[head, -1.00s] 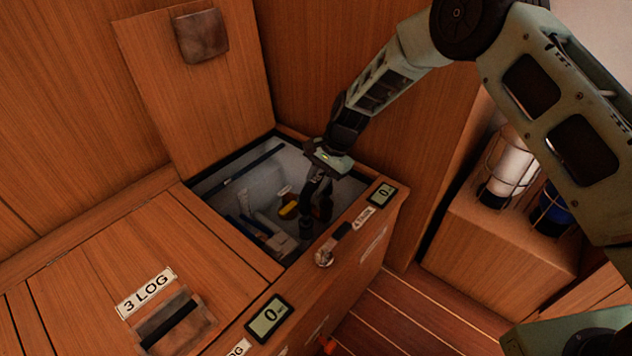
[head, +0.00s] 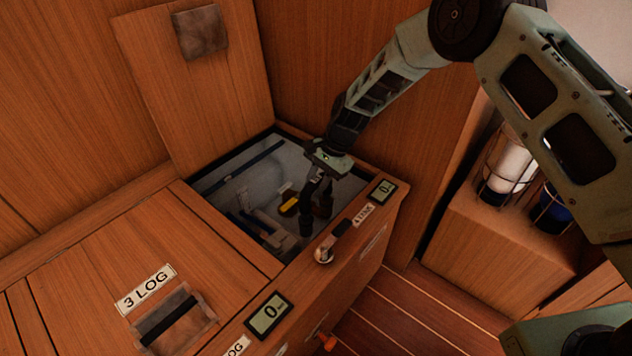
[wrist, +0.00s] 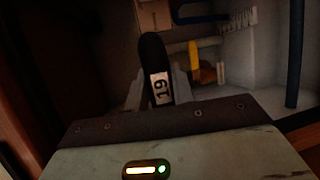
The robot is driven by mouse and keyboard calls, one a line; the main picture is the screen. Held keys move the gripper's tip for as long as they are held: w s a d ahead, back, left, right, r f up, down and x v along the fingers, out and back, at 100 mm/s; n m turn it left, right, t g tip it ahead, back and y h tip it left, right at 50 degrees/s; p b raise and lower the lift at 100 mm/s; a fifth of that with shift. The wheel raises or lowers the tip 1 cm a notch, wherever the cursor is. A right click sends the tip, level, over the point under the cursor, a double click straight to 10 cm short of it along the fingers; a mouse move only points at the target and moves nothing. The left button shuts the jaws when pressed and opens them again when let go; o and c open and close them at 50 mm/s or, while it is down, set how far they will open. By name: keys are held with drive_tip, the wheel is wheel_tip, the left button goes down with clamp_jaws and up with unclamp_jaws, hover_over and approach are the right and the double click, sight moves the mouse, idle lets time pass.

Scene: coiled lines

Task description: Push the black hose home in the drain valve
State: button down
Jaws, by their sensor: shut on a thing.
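My gripper (head: 318,188) reaches down into the open locker. In the wrist view its fingers (wrist: 160,92) are shut on the black hose (wrist: 151,50), which carries a white "19" tag. The hose's dark rounded length sticks up beyond the fingers. A yellow handle (head: 289,206) is just left of the fingers in the head view. It also shows right of the hose in the wrist view (wrist: 194,56), beside a brownish fitting (wrist: 207,75). I take these for the drain valve. Its mouth and any contact with the hose are hidden or too dark to tell.
The locker's front rim (head: 345,228) and wooden walls stand close around my wrist. The lid (head: 196,90) leans open at the back. White pipes (head: 268,228) and a blue line (wrist: 292,55) are inside. Two caged lamps (head: 508,168) stand at the right.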

drive_tip(key=shift+f+b, duration=0.5)
drive_tip(key=shift+f, duration=1.05)
drive_tip(key=c, duration=0.7)
unclamp_jaws()
drive_tip(key=shift+r+p, duration=3.2)
drive_tip(key=shift+r, duration=0.35)
